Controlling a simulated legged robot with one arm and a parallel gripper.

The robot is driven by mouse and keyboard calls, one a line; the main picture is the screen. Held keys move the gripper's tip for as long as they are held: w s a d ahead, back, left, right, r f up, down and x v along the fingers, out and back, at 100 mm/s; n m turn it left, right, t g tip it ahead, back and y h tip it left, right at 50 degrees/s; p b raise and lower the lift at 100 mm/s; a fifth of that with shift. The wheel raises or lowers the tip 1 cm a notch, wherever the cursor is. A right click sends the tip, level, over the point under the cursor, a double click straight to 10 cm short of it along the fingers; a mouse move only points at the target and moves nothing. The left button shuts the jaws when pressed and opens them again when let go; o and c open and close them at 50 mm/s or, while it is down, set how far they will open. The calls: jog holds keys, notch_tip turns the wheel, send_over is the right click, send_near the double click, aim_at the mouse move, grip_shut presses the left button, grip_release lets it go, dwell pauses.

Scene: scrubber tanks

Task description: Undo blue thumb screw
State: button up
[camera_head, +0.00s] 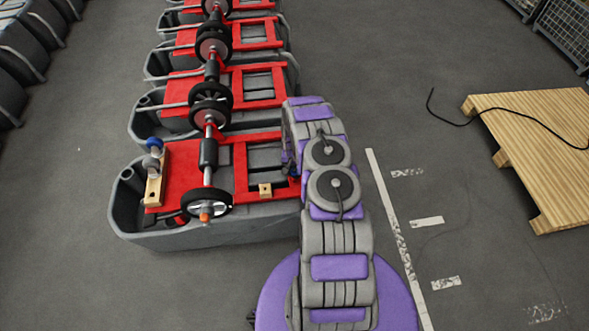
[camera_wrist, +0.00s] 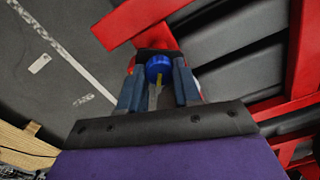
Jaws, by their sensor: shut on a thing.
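The blue thumb screw (camera_wrist: 159,66) shows in the wrist view as a round blue knob between my gripper's two blue-grey fingers. My gripper (camera_wrist: 157,74) is shut on it, with a finger on either side. A thin yellow mark shows on the knob. The screw sits at a red frame part (camera_wrist: 130,20) with a dark piece beside it. In the head view my arm reaches over the right edge of the nearest tank's red frame (camera_head: 180,172), and its links hide most of the gripper and the screw.
The nearest grey tank (camera_head: 230,233) carries a wheel shaft (camera_head: 208,153) and a wooden block with a blue knob (camera_head: 154,142) at its left. A small wooden block (camera_head: 265,190) lies nearer my arm. Several similar tanks stand behind. A pallet (camera_head: 545,150) with a black cable lies right.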

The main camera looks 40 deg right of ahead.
jog(key=shift+w+r, duration=0.1)
jog(key=shift+p, duration=0.3)
jog(key=n+p, duration=0.2)
jog(key=n, duration=0.1)
jog(key=shift+a+r, duration=0.1)
jog(key=n+p, duration=0.1)
jog(key=n, duration=0.1)
jog(key=n+p, duration=0.1)
jog(key=n, duration=0.1)
jog(key=shift+s+n+p, duration=0.2)
jog(key=shift+n+p, duration=0.1)
jog(key=shift+p, duration=0.1)
jog(key=n+p, duration=0.1)
jog(key=n, duration=0.3)
jog(key=shift+p, duration=0.3)
jog(key=shift+s+f+n+p, duration=0.1)
jog(key=shift+n+p, duration=0.05)
jog(key=shift+n, duration=0.85)
jog(key=shift+f+n+p, duration=0.1)
jog(key=shift+n+p, duration=0.05)
jog(key=shift+n, duration=0.85)
